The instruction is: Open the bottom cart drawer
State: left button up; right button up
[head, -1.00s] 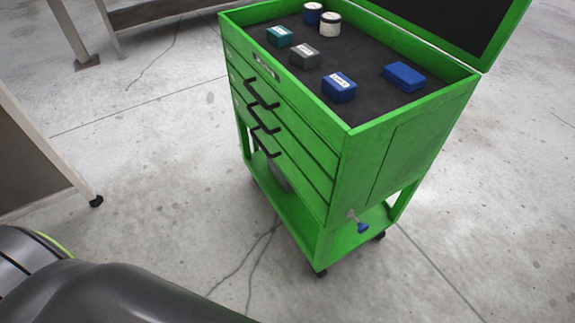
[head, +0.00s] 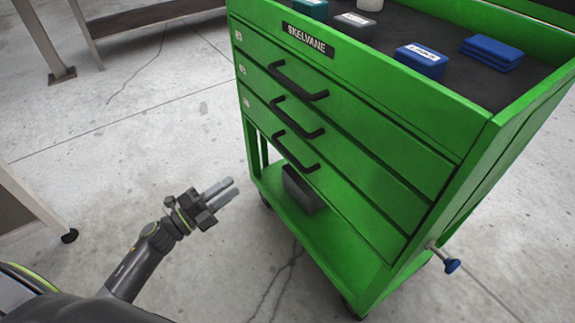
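The green cart (head: 450,105) stands right of centre in the head view with three drawers, all shut flush. The bottom drawer (head: 350,190) has a black bar handle (head: 296,150) near its middle. My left gripper (head: 235,186) is left of the cart, lower in the picture than the bottom handle and apart from it. Its two pale fingers point toward the cart with a narrow gap between them, empty. My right gripper is not in view.
Small boxes, including a blue one (head: 420,62), lie on the cart's dark top. A dark box (head: 303,190) stands on the lower shelf. A blue-ended knob (head: 451,265) sticks out on the right side. Bare concrete floor (head: 150,180) lies to the left.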

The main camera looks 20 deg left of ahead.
aim_at(287, 151)
pick_arm(q)
jog(key=shift+m+g+h, duration=0.3)
jog(key=shift+m+h, duration=0.3)
jog(key=shift+m, duration=0.2)
jog(key=x, duration=1.8)
jog(key=shift+s+d+r, duration=0.3)
jog(key=shift+s, duration=0.1)
grip_shut()
